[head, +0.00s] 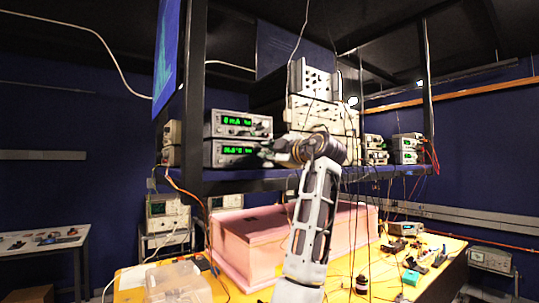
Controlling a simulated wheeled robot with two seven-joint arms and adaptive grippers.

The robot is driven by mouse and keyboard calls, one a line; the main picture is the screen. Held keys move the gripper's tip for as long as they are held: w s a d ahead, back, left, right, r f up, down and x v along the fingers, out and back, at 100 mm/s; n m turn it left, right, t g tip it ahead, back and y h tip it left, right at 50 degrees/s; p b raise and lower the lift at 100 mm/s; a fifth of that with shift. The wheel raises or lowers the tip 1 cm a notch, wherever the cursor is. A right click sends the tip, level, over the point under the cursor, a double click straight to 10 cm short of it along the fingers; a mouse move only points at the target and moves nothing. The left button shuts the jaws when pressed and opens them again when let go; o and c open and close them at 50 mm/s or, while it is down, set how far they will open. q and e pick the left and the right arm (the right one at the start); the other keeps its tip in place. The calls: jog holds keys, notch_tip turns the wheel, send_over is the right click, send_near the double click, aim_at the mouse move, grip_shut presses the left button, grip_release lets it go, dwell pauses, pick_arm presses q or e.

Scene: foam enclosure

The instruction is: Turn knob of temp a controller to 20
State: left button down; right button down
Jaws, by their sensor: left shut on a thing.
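Two stacked controllers with green displays stand on the blue shelf. The upper controller (232,123) has a mA reading on its display. The lower controller (228,153) has a °C reading whose digits are too small to read surely. My left gripper (266,153) is at the right end of the lower controller's front, its fingers pointing left. It is shut on the knob there, which the fingers hide. My left arm rises from the bottom centre, in front of the shelf. My right gripper is not in view.
The shelf (270,184) also holds stacked instruments (318,113) behind my wrist and more units (405,148) on the right. A dark post (193,100) stands left of the controllers. Below are a pink foam box (240,262) and a cluttered yellow table (385,287). Cables hang around my arm.

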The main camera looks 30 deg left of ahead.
pick_arm(q)
jog(key=shift+n, duration=0.8)
jog(key=c, duration=1.3)
grip_release()
jog(key=shift+o, duration=0.2)
jog(key=v, duration=1.2)
jog(key=shift+w, duration=0.1)
